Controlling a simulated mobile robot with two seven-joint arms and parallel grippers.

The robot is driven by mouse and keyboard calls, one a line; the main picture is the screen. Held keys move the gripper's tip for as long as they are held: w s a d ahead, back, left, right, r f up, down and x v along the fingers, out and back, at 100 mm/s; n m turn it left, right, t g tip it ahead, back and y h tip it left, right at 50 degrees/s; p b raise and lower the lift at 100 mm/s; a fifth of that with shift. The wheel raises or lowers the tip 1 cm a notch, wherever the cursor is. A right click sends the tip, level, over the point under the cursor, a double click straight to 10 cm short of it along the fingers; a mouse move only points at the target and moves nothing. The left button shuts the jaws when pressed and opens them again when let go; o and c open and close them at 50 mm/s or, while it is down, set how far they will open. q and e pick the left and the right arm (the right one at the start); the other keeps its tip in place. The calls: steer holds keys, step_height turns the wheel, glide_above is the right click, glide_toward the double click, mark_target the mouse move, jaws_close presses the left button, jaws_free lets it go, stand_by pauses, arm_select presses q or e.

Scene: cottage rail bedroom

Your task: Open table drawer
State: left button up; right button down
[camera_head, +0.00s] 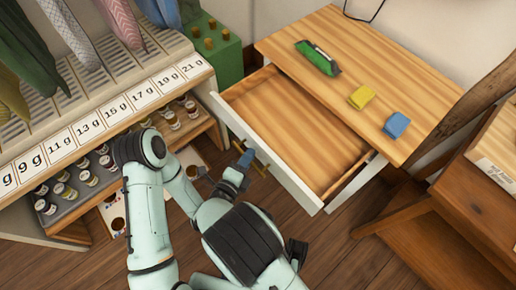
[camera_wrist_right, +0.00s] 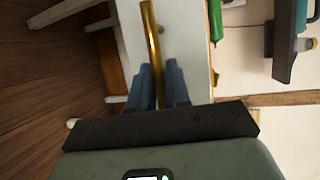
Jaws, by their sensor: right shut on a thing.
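The table (camera_head: 365,60) has a light wooden top and a white-fronted drawer. The drawer (camera_head: 290,125) is pulled well out and its wooden inside looks empty. My right gripper (camera_head: 238,172) is at the drawer's front, shut on the brass handle (camera_wrist_right: 152,45). In the right wrist view the blue fingers (camera_wrist_right: 160,80) are at the lower end of the handle, against the white drawer front. In the head view my arm hides part of the front and handle. My left gripper is not in view.
On the tabletop lie a green item (camera_head: 318,58), a yellow block (camera_head: 361,97) and a blue block (camera_head: 396,125). A rack with weight labels and small jars (camera_head: 85,178) stands left. A green box (camera_head: 215,45) is behind. A wooden chair (camera_head: 440,215) stands right.

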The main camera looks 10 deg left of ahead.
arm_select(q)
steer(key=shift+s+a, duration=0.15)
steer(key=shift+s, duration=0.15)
arm_select(e)
steer(key=shift+s+a, duration=0.45)
steer(key=shift+s, duration=0.15)
steer(key=c, duration=1.4)
jaws_free()
steer(key=shift+c, duration=0.2)
